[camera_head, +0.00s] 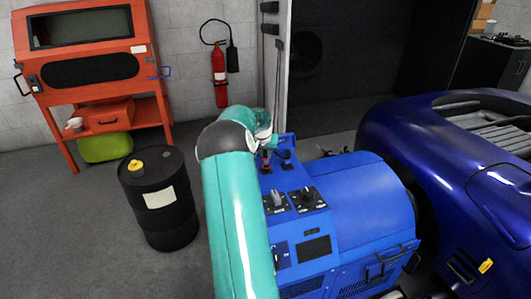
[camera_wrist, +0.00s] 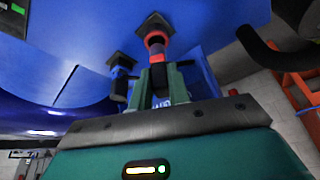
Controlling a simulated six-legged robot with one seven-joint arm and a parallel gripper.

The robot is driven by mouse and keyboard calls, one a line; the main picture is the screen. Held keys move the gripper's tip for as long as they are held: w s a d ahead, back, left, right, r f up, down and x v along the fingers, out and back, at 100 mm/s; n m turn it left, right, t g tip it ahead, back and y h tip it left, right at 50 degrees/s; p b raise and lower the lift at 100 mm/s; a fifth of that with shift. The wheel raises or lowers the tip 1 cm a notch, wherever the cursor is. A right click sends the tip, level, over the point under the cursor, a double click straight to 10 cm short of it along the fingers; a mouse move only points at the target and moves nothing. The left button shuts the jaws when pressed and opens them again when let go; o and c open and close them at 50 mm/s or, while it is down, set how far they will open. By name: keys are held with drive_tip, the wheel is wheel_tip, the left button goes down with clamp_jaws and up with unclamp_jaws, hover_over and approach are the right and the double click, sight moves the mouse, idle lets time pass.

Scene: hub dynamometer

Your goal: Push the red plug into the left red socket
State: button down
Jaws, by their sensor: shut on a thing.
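The red plug (camera_wrist: 158,58) has a red collar and a dark body. In the wrist view my gripper (camera_wrist: 160,75) is shut on its dark body, one green finger on each side. The collar points at the red-ringed socket (camera_wrist: 155,38) on a dark square plate on the blue panel. Plug and socket are in line and very close; I cannot tell how far the plug is in. In the head view my teal arm and gripper (camera_head: 265,138) are over the panel's far left end, and a small bit of red (camera_head: 266,156) shows below them.
A second dark plug (camera_wrist: 119,82) with a blue collar hangs beside it. The blue dynamometer cabinet (camera_head: 360,190) carries black knobs (camera_head: 307,196). A blue car (camera_head: 440,150) stands at right, a black drum (camera_head: 158,220) at left. Grey floor is free around the drum.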

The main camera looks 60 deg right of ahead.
drive_tip(key=shift+f, duration=0.65)
drive_tip(key=shift+f, duration=0.7)
drive_tip(key=shift+f, duration=0.1)
drive_tip(key=c, duration=1.3)
unclamp_jaws()
drive_tip(key=shift+o, duration=0.2)
drive_tip(key=v, duration=1.3)
drive_tip(key=shift+a+r, duration=0.15)
drive_tip(key=shift+r, duration=0.2)
